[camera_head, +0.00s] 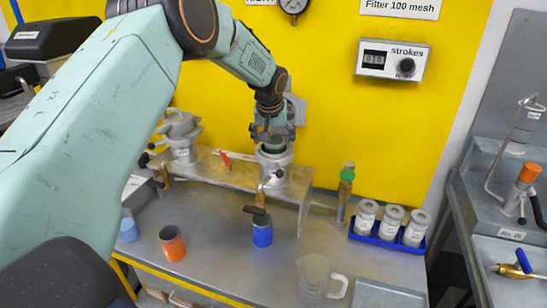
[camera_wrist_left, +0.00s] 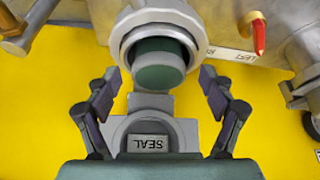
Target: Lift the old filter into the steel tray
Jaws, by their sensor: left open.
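The old filter shows as a dark green cylinder (camera_wrist_left: 158,68) in the round mouth of a grey housing (camera_wrist_left: 190,22) in the left wrist view. In the head view the same housing (camera_head: 273,165) stands at the right part of the metal manifold. My left gripper (camera_head: 272,133) is right above it. In the left wrist view my left gripper (camera_wrist_left: 160,82) is open, one finger on each side of the green cylinder, with gaps to it. A flat grey piece, seemingly the steel tray (camera_head: 388,294), lies at the front right of the bench, cut by the picture edge. My right gripper is out of view.
A second housing (camera_head: 182,135) and a red lever (camera_head: 224,158) are on the manifold's left. A blue cup (camera_head: 262,232), orange cup (camera_head: 172,243) and clear jug (camera_head: 316,280) stand in front. A blue rack (camera_head: 385,237) with three grey canisters and a green-topped valve (camera_head: 347,175) are right.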

